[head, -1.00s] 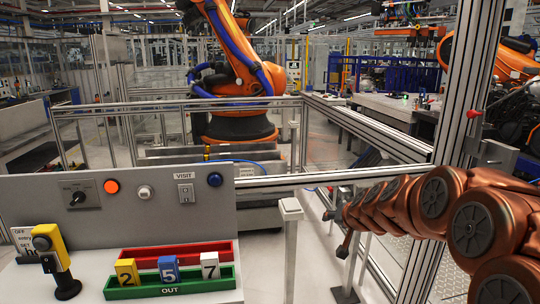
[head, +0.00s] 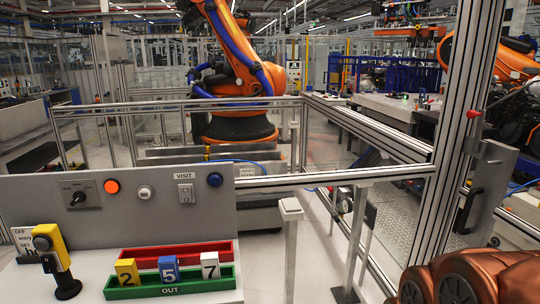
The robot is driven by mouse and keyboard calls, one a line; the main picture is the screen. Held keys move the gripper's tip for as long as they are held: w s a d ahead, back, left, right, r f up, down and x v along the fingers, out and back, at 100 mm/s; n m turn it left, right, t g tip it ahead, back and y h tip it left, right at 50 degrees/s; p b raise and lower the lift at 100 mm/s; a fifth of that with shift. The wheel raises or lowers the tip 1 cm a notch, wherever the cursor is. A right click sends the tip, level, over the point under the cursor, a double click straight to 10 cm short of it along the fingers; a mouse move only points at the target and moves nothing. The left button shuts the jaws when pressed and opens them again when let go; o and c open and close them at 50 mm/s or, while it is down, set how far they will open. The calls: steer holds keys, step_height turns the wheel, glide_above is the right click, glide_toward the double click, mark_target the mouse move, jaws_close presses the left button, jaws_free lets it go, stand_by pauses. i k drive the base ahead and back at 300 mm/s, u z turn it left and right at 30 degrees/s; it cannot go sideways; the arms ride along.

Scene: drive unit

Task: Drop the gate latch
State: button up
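The gate stands at the right, with a tall aluminium post (head: 468,110) and a horizontal rail (head: 330,178) running left from it. A small red-tipped part (head: 474,114) sticks out of the post's side; I cannot tell whether it is the latch. My copper-coloured arm links fill the lower right corner. My gripper is out of the picture, so its fingers and any contact are hidden.
A grey control panel (head: 108,215) at the left carries a knob, lit buttons and a VISIT switch. Below are a yellow-black device (head: 52,250), a red tray (head: 200,248) and a green tray (head: 165,290) with number tags. A white-capped post (head: 290,210) stands mid-floor.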

mark_target(470, 114)
steer(key=z, duration=2.5)
steer(key=k, duration=0.25)
steer(key=u, duration=1.95)
steer(key=i, duration=1.6)
steer(key=u, duration=0.8)
